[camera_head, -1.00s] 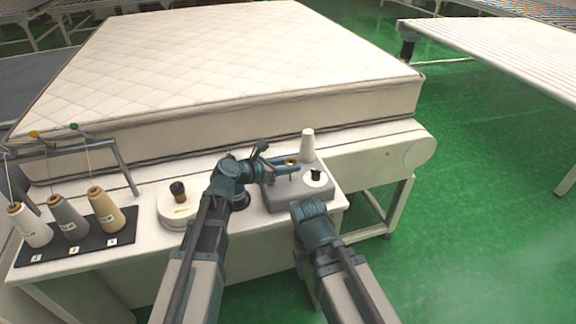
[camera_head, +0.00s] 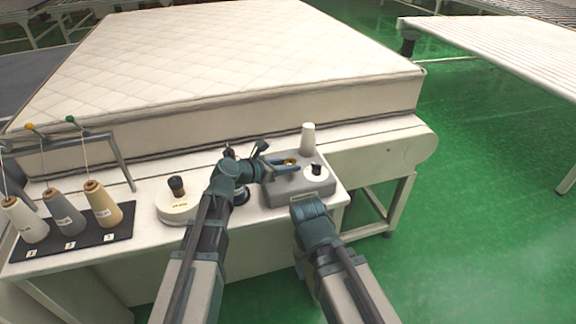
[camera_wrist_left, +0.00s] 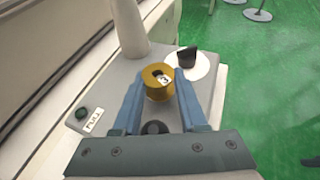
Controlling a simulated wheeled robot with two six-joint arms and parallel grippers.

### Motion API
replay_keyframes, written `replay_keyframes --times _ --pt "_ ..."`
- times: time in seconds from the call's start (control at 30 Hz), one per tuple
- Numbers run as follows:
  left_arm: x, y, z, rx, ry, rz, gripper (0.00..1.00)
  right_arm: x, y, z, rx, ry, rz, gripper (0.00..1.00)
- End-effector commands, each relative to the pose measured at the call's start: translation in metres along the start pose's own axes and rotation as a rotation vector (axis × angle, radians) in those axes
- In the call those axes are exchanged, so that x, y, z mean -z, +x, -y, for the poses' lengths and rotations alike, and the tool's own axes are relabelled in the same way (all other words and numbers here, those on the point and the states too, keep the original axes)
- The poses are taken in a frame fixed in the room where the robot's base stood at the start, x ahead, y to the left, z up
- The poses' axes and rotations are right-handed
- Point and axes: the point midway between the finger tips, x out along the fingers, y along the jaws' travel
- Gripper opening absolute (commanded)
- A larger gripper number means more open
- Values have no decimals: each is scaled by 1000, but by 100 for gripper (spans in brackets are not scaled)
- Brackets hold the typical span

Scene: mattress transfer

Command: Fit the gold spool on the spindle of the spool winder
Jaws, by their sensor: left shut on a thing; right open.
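The gold spool (camera_wrist_left: 158,82), marked with a 3, is between the two blue fingers of my left gripper (camera_wrist_left: 158,88). It is also a small gold spot in the head view (camera_head: 290,161). My left gripper (camera_head: 284,164) is shut on it above the grey spool winder (camera_head: 290,195). In the left wrist view, a dark round part (camera_wrist_left: 154,128) shows on the winder (camera_wrist_left: 100,95) between the fingers. I cannot tell whether it is the spindle, or whether the spool touches anything below. My right arm's wrist is in front of the winder; its gripper fingers are hidden.
A white cone (camera_head: 308,138) and a white disc with a black knob (camera_head: 316,171) stand on the winder close to the spool. Several thread cones (camera_head: 103,204) stand on a black mat at left. A white round device (camera_head: 178,205) sits between. A mattress (camera_head: 240,60) lies behind.

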Motion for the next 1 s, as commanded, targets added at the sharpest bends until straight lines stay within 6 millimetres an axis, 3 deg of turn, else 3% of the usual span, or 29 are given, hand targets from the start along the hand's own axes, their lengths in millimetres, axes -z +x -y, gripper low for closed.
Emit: replay_keyframes --times 0.67,0.7,0.9,1.0 --pt "17 7 3 7 0 -2 0 1 18 2 0 0 0 72" --pt "17 7 4 7 0 -2 43 1 18 2 0 0 0 72" --pt "16 6 3 5 0 -1 77 1 16 2 0 0 0 72" --pt "16 6 2 4 0 -1 77 1 16 2 0 0 0 72"
